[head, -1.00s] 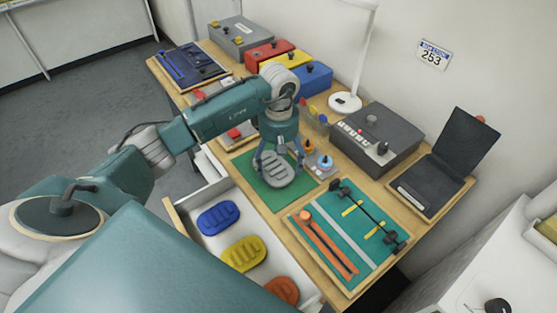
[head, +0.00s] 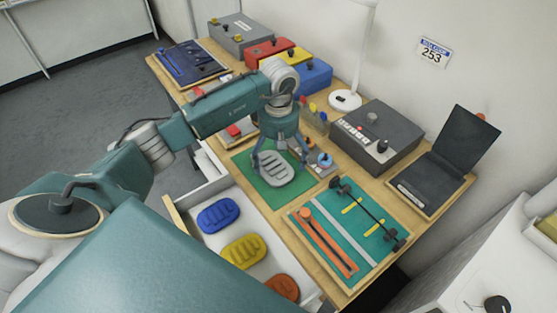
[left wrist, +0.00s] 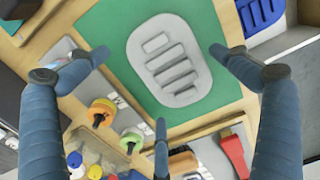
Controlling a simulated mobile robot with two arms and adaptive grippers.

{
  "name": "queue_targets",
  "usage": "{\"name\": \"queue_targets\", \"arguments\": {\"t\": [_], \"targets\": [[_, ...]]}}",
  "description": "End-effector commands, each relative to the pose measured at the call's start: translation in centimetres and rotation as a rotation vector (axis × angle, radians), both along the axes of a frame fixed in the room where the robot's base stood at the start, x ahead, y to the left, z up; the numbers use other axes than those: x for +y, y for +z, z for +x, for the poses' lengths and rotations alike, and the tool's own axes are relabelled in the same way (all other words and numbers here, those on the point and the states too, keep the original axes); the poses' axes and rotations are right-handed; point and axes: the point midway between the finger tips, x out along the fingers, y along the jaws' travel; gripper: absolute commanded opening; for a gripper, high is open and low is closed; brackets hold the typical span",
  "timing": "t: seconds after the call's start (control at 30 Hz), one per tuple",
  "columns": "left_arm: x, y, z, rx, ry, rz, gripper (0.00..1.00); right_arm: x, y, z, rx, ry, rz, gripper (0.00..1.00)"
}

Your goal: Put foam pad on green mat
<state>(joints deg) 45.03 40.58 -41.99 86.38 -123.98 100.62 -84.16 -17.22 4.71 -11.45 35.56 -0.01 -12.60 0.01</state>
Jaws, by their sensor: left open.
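The foam pad (head: 275,168) is grey, oval and ribbed. It lies flat on the green mat (head: 250,189), inside its edges. In the left wrist view the pad (left wrist: 168,60) also lies on the green mat (left wrist: 112,30). My left gripper (head: 279,162) is over the pad, its fingers spread on either side. In the left wrist view the left gripper (left wrist: 140,65) is open, and its fingertips are clear of the pad. My right gripper is not in view.
An open drawer in front holds a blue pad (head: 218,215), a yellow pad (head: 243,253) and an orange pad (head: 281,289). A tool tray (head: 322,237) is right of the mat. A grey control box (head: 378,136) and a lamp (head: 345,100) stand behind.

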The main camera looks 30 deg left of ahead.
Motion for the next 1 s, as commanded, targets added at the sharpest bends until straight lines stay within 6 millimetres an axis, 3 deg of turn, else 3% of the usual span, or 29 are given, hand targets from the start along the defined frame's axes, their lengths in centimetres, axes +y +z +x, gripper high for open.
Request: {"name": "queue_targets", "arguments": {"t": [0.3, 0.5, 0.7, 1.0], "targets": [[0.1, 6.6, 0.2, -0.007, 0.0, 0.001, 1.0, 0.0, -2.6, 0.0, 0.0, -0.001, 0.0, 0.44], [0.0, 9.8, 0.1, -0.003, 0.0, 0.001, 1.0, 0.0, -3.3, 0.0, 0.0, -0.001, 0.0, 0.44], [0.0, 10.9, 0.0, 0.001, 0.0, 0.001, 1.0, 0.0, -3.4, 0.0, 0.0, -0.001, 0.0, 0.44], [0.0, 10.9, 0.0, 0.001, 0.0, 0.001, 1.0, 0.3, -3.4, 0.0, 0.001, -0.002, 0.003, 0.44]]}}
